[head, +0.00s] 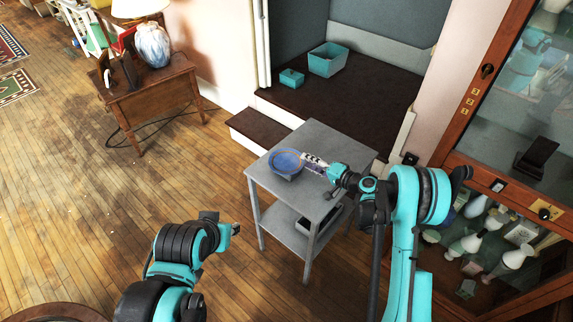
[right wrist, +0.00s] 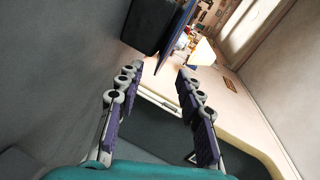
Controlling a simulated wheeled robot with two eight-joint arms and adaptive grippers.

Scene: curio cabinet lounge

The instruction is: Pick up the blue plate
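The blue plate (head: 286,160) lies on top of the grey side table, raised on something that is mostly hidden beneath it. In the right wrist view the plate (right wrist: 178,38) shows nearly edge-on as a thin blue strip. My right gripper (head: 305,162) is at the plate's right rim. In its wrist view the right gripper (right wrist: 158,72) has its fingers apart, with the near edge of the plate between or just past the fingertips; contact cannot be told. My left gripper (head: 233,229) is low at the left, away from the table, and its fingers are not clear.
The grey side table (head: 330,143) has a lower shelf with a dark item. A black block-like thing (right wrist: 150,24) sits beside the plate. Teal bins (head: 328,60) stand on the dark step behind. A glass cabinet (head: 500,110) is at the right; open floor lies left.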

